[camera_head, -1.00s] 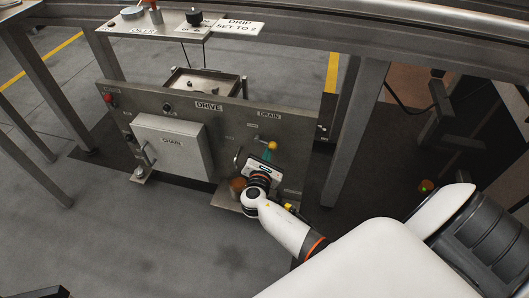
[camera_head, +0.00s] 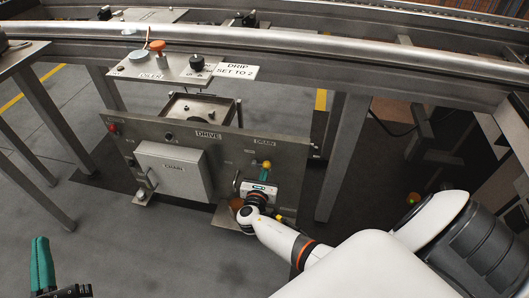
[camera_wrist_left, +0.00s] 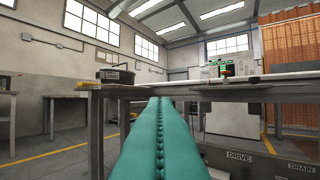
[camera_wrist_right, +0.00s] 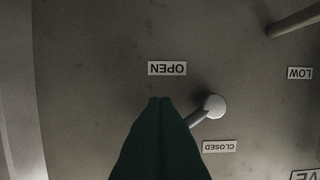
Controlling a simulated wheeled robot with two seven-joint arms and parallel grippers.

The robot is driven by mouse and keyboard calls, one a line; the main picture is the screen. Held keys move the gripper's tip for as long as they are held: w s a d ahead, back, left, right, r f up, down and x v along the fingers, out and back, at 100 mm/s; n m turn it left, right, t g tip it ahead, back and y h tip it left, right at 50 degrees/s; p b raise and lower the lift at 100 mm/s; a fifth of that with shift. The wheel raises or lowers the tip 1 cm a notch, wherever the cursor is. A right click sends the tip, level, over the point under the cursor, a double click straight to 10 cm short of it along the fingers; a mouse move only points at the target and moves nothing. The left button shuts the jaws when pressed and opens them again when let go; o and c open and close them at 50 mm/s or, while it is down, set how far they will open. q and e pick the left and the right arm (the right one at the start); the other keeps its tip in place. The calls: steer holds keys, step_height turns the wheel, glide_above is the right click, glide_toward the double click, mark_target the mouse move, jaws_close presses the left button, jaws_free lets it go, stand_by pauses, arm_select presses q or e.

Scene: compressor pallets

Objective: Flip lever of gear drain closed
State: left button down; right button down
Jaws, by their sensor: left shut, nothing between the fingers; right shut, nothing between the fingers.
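In the right wrist view, upside down, a lever with a pale round knob (camera_wrist_right: 214,105) sits on the grey panel. Its knob lies between the OPEN label (camera_wrist_right: 167,68) and the CLOSED label (camera_wrist_right: 219,146), nearer CLOSED. My right gripper (camera_wrist_right: 160,101) is shut and empty beside the knob; its teal fingers hide the lever's lower end. In the head view the right gripper (camera_head: 264,176) is at the panel below the DRAIN label (camera_head: 265,141), just under a yellow knob (camera_head: 266,164). I cannot tell whether they touch. My left gripper (camera_head: 41,265) is shut and empty at lower left, away from the panel; its fingers (camera_wrist_left: 159,110) fill the left wrist view's middle.
The drive panel (camera_head: 222,134) carries a CHAIN box (camera_head: 170,170) left of my right gripper. A steel leg (camera_head: 343,158) stands to the right.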

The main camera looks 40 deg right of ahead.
steer(key=r+n+p, duration=0.1)
steer(key=p, duration=0.1)
steer(key=n+p, duration=0.2)
steer(key=w+r+n+p, duration=0.1)
steer(key=n+p, duration=0.1)
steer(key=shift+a+r+g+h, duration=0.35)
steer(key=shift+a+g+h, duration=0.05)
arm_select(q)
steer(key=s+a+f+g+y, duration=0.2)
steer(key=s+a+f+g, duration=0.1)
steer(key=s+f+g, duration=0.4)
steer(key=s+a+f+g+y, duration=0.3)
steer(key=s+f+g, duration=0.4)
steer(key=f+g, duration=0.3)
steer(key=shift+s+a+f+n, duration=0.25)
steer(key=shift+a+n, duration=0.1)
steer(key=shift+n, duration=0.05)
